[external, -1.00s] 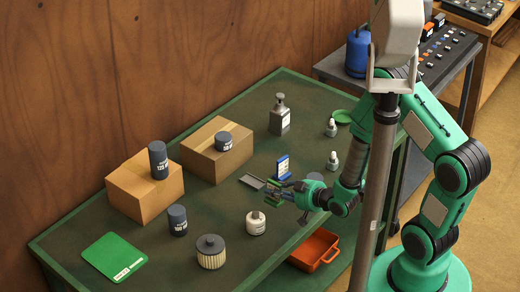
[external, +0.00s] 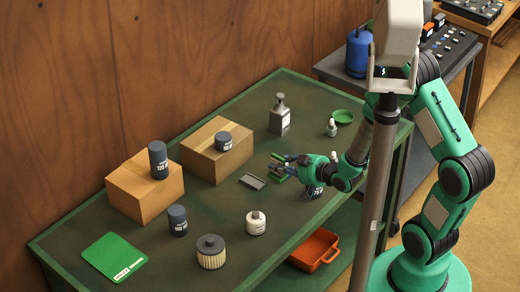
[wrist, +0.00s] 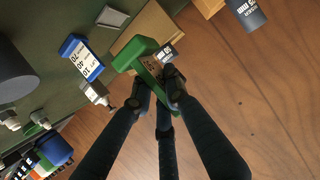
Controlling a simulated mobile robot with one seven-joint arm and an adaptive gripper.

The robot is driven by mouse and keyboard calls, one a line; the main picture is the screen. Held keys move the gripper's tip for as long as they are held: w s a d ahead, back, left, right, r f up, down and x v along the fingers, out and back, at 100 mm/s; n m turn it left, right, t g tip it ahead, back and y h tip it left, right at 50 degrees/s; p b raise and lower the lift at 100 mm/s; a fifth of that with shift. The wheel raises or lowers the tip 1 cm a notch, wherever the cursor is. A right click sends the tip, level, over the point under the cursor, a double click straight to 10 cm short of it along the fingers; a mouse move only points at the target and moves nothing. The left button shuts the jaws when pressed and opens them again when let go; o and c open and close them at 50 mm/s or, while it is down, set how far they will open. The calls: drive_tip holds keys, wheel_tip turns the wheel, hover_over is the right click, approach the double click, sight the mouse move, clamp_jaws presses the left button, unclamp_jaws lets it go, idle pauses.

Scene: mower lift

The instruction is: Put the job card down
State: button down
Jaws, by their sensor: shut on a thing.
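My gripper (external: 280,169) is above the bench near its middle. A flat green pad (external: 114,257) with a white label lies at the bench's front left, well away from my gripper.
A small grey tray (external: 252,181) lies just left of my gripper. A blue labelled block (wrist: 82,58) shows in the wrist view. Bench between pad and tray is partly clear.

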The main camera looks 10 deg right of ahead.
drive_tip(key=w+d+m+t+h, duration=0.2)
drive_tip(key=w+d, duration=1.3)
drive_tip(key=w, duration=0.5)
drive_tip(key=w+d+m+h, duration=0.1)
drive_tip(key=w+d, duration=0.4)
drive_tip(key=d, duration=0.4)
drive_tip(key=w+d+m+h, duration=0.1)
drive_tip(key=w+d, duration=0.4)
drive_tip(key=d, duration=0.4)
drive_tip(key=shift+t, duration=0.3)
drive_tip(key=shift+s+a+f+p, duration=0.1)
drive_tip(key=shift+a+f+p, duration=0.1)
drive_tip(key=shift+f, duration=1.15)
drive_tip(key=shift+a+f+p, duration=0.15)
drive_tip(key=shift+a+f, duration=0.05)
drive_tip(key=shift+f, duration=1.15)
drive_tip(key=w+f+b, duration=0.1)
drive_tip(key=w+b, duration=0.1)
drive_tip(key=w, duration=1.4)
drive_tip(key=shift+a+f, duration=0.25)
drive_tip(key=shift+a, duration=0.05)
